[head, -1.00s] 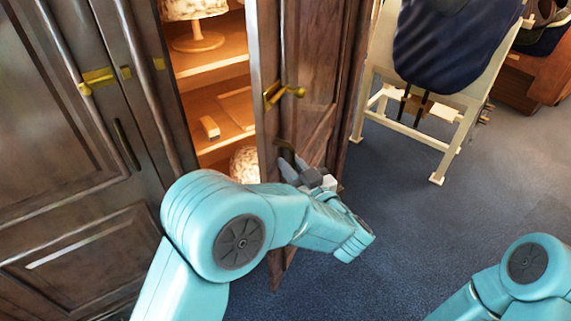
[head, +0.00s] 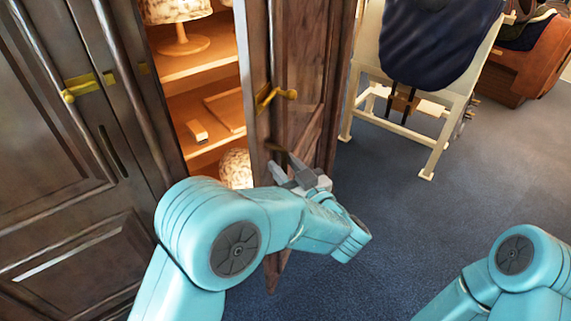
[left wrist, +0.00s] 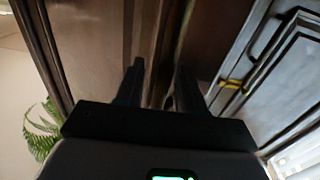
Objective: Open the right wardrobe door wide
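The right wardrobe door (head: 308,85), dark brown wood with a brass knob (head: 287,94), stands partly open in the head view. Lit shelves show to its left. The left wardrobe door (head: 45,130) is closed. My left gripper (head: 283,166) is at the lower part of the open door, just below the brass knob, close to a small dark handle. Its fingers are apart, and they also show in the left wrist view (left wrist: 160,85), with dark wood behind the gap. I cannot tell whether they touch the door. My right gripper is out of the head view.
A cream wooden stand (head: 440,130) with a dark blue padded item (head: 430,35) stands right of the wardrobe. A brown wooden chest (head: 520,70) is behind it. Blue carpet (head: 420,230) in front is clear. A lamp (head: 180,30) sits on the upper shelf.

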